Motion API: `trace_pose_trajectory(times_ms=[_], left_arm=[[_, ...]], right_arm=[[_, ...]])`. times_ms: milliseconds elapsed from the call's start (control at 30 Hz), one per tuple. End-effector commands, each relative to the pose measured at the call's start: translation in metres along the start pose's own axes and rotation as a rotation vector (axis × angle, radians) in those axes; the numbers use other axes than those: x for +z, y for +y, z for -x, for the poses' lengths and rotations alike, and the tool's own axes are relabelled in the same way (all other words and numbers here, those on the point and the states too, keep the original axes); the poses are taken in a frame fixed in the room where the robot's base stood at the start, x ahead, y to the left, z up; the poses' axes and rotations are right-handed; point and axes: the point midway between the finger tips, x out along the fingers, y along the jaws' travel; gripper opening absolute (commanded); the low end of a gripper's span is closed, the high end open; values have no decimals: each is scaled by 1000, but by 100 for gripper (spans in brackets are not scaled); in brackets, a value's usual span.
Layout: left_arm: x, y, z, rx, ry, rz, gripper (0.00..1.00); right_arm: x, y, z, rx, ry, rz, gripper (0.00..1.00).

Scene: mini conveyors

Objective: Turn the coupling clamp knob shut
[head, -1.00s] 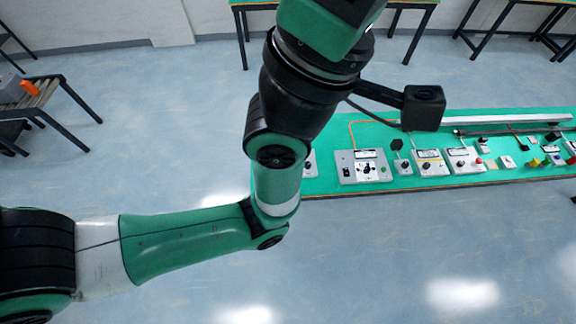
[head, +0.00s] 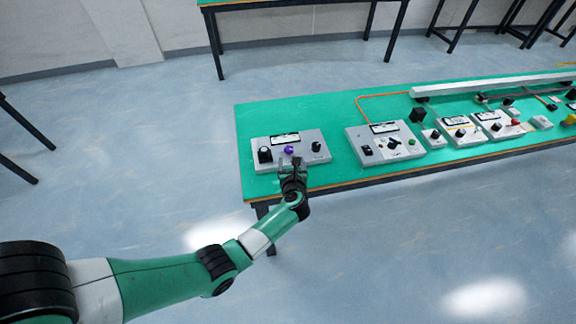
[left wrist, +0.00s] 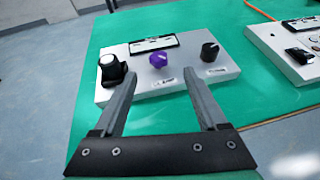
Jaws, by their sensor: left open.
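A grey control panel (head: 268,155) sits at the left end of the green table. It carries a purple knob (head: 289,149) in the middle, a black knob (head: 316,146) at right and a round black fitting (head: 265,154) at left. I cannot read which one is labelled the coupling clamp. My left gripper (head: 293,164) is at the panel's front edge. In the left wrist view my left gripper (left wrist: 160,73) is open and empty, its fingers pointing at the panel, with the purple knob (left wrist: 158,60) roughly between and beyond the tips. My right gripper is not in view.
A second grey panel (head: 360,133) with knobs stands to the right, with several smaller boxes beyond it. A long pale rail (head: 480,84) runs along the table's back. Green table surface (head: 250,120) is clear behind the left panel.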

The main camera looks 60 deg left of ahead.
Motion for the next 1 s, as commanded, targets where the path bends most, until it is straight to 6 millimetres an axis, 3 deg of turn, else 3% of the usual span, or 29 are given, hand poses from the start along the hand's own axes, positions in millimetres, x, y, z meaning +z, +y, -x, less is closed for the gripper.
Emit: trace_pose_trajectory(times_ms=[33, 67, 367, 800, 1000], left_arm=[[-16, 4, -8, 6, 0, 1, 75], [-18, 5, -10, 9, 0, 1, 75], [-15, 7, -18, 14, -2, 2, 75], [-19, 7, -109, 12, -4, 3, 75], [-14, 8, -125, 11, -3, 2, 75]], right_arm=[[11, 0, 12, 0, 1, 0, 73], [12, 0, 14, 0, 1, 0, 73], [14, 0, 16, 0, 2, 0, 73], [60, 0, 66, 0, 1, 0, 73], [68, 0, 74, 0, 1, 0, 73]])
